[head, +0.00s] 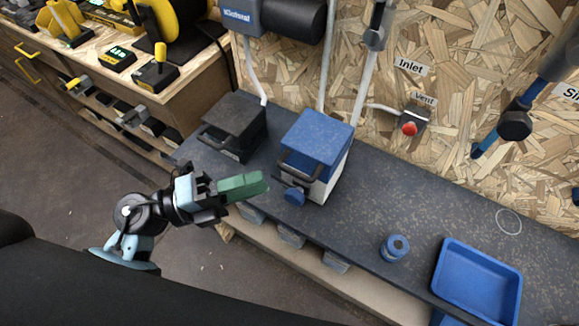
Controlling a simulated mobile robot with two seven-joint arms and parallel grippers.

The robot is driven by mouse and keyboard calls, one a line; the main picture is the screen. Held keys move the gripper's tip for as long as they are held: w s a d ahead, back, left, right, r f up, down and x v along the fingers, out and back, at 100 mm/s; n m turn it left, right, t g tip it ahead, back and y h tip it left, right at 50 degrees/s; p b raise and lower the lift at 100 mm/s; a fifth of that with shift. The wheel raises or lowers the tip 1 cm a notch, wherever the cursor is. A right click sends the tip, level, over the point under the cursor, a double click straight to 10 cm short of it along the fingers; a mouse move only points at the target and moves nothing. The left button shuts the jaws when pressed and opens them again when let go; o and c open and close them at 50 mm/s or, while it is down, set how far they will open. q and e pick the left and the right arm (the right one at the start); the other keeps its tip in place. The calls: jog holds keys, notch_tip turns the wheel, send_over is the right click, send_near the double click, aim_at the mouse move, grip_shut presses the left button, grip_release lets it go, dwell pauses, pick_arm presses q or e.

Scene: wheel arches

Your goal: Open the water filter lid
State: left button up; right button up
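The water filter appears to be the white box (325,187) with a blue lid (317,139) at mid-bench. The lid lies flat on top and looks closed. A black bar handle (299,166) sits on its front, with a blue round knob (294,197) below. My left gripper (250,185) is left of the filter, apart from it, near the bench's front edge. Its green fingers point right, towards the filter's front. The fingers overlap in this view, so their gap is hidden. I see nothing clearly held. My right gripper is out of view.
A dark box (234,122) with a handle stands left of the filter. Pipes run up the chipboard wall behind. A red-knobbed vent valve (410,128) is to the right. A blue cylinder (395,248) and blue tray (478,282) are on the right; bench between is clear.

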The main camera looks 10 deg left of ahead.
aim_at(294, 172)
pick_arm(q)
jog(key=shift+x, duration=3.9)
jog(key=shift+c, duration=0.3)
grip_shut()
